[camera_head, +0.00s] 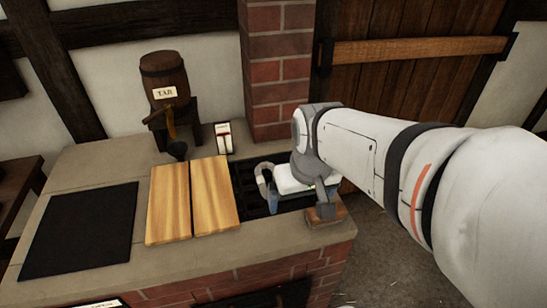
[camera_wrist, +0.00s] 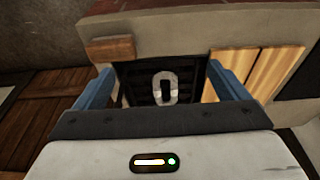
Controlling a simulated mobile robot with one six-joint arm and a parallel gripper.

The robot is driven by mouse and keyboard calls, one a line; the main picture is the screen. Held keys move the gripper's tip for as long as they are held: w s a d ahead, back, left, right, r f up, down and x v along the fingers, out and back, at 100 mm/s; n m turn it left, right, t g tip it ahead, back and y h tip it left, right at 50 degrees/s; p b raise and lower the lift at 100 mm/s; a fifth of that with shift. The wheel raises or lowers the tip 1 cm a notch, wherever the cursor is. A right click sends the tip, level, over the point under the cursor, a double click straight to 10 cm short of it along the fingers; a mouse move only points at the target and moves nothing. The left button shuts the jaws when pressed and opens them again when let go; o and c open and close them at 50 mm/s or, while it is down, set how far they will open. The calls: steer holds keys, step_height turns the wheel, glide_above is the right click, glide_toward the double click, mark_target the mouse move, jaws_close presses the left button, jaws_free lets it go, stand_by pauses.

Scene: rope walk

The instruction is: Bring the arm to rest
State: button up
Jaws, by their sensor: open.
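My arm reaches in from the right in the head view, and my gripper (camera_head: 272,197) hangs over the dark grate (camera_head: 250,202) in the stone-topped brick counter. In the wrist view my gripper (camera_wrist: 160,70) shows two blue fingers spread wide, with nothing held between them. A pale grey loop-shaped piece (camera_wrist: 165,88) shows beyond the fingers, over the grate; in the head view a grey curved piece (camera_head: 262,172) shows beside my gripper. I cannot tell whether the fingers touch it.
Two light wooden boards (camera_head: 190,200) lie left of the grate, and a black plate (camera_head: 80,228) farther left. A barrel labelled TAR (camera_head: 165,78) stands behind on a stand. A small wooden block (camera_head: 328,217) sits at the counter's right end, close to my arm. A brick pillar (camera_head: 278,75) rises behind.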

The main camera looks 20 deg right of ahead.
steer(key=shift+s+a+f, duration=0.15)
steer(key=shift+s+a, duration=0.2)
steer(key=shift+s, duration=0.25)
steer(key=shift+s+a+f, duration=0.1)
steer(key=shift+s+a, duration=0.25)
steer(key=shift+s, duration=0.2)
